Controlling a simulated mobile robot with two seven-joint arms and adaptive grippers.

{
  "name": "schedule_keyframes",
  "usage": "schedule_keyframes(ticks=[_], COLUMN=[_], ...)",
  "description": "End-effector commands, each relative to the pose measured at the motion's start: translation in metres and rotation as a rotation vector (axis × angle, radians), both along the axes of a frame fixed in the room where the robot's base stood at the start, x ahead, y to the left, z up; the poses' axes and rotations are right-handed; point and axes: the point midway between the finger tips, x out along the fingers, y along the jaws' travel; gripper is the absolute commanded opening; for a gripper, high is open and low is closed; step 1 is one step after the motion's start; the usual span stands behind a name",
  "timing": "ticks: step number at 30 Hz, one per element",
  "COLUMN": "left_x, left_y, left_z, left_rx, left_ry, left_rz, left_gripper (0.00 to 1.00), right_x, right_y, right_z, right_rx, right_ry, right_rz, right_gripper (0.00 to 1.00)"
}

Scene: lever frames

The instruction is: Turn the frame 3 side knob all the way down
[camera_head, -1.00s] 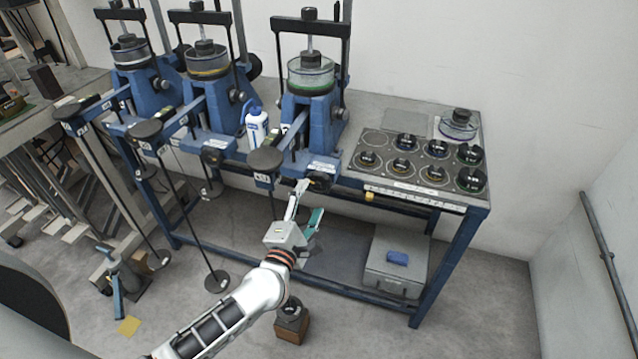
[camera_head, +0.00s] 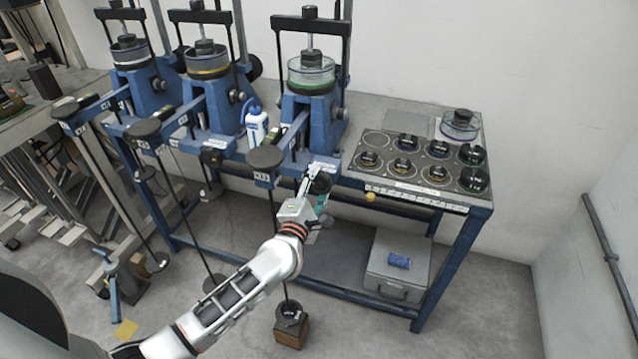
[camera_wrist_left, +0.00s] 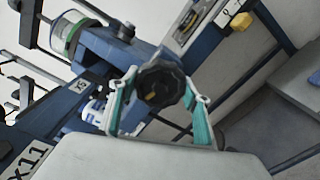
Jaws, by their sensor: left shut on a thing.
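The rightmost blue lever frame (camera_head: 323,122), third from the left, stands on the bench with a clear dish with a green band on it. Its black side knob (camera_head: 319,184) sits low on the front, partly hidden by my left gripper (camera_head: 316,191). In the left wrist view the lobed knob (camera_wrist_left: 161,84) faces the camera, with a small yellow mark on it. The teal-padded fingers of the left gripper (camera_wrist_left: 160,88) are on both sides of it, shut on it. My right gripper is not in view.
A lever arm with a round black weight pad (camera_head: 265,158) reaches out left of the knob. A board with several black rings (camera_head: 420,165) lies to the right. A grey case (camera_head: 396,276) is on the lower shelf.

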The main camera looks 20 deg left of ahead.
Motion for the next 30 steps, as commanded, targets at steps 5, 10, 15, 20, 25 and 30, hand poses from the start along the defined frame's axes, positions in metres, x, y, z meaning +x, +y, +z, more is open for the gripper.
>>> schedule_keyframes(ticks=[5, 10, 15, 20, 25, 30], left_x=[0.000, 0.001, -0.001, -0.015, -0.034, -0.051], left_y=[0.000, 0.000, 0.000, 0.001, 0.002, 0.002], left_z=[0.001, 0.002, 0.001, 0.002, 0.002, 0.002], left_rx=[-0.047, -0.046, -0.046, -0.044, -0.045, -0.045], left_ry=[-0.002, -0.002, -0.002, 0.000, 0.001, 0.000], left_rz=[0.000, 0.000, 0.000, 0.000, 0.000, 0.001], left_gripper=[0.62, 0.62, 0.62, 0.62, 0.62, 0.62], right_x=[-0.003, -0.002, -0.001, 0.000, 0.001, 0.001], right_y=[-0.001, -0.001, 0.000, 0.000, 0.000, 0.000], right_z=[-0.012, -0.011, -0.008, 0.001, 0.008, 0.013], right_rx=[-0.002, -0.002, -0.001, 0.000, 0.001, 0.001], right_ry=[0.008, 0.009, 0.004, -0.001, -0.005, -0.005], right_rz=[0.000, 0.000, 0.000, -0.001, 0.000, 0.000], right_gripper=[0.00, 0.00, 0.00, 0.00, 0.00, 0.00])
